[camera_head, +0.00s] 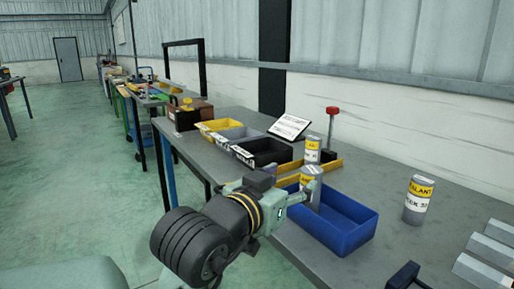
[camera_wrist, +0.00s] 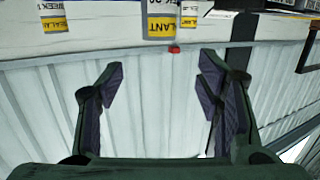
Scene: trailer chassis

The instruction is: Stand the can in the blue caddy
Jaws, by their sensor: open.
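The blue caddy (camera_head: 355,238) sits on the grey bench. A silver can with a yellow label (camera_head: 311,186) stands upright at the caddy's left end, its lower part seemingly inside; the arm partly hides it. My gripper (camera_head: 300,190) is by this can. In the wrist view, which is upside down, my gripper (camera_wrist: 160,75) is open with nothing between its fingers, and the can (camera_wrist: 161,22) shows beyond them at the top edge. A second can (camera_head: 418,200) stands on the bench to the right. A third can (camera_head: 312,150) stands behind the caddy.
Yellow (camera_head: 218,125) and black (camera_head: 262,152) bins, a white sign (camera_head: 289,127) and a red-topped post (camera_head: 332,122) stand behind and left of the caddy. Grey blocks (camera_head: 485,268) lie at the right. Bench around the right can is clear.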

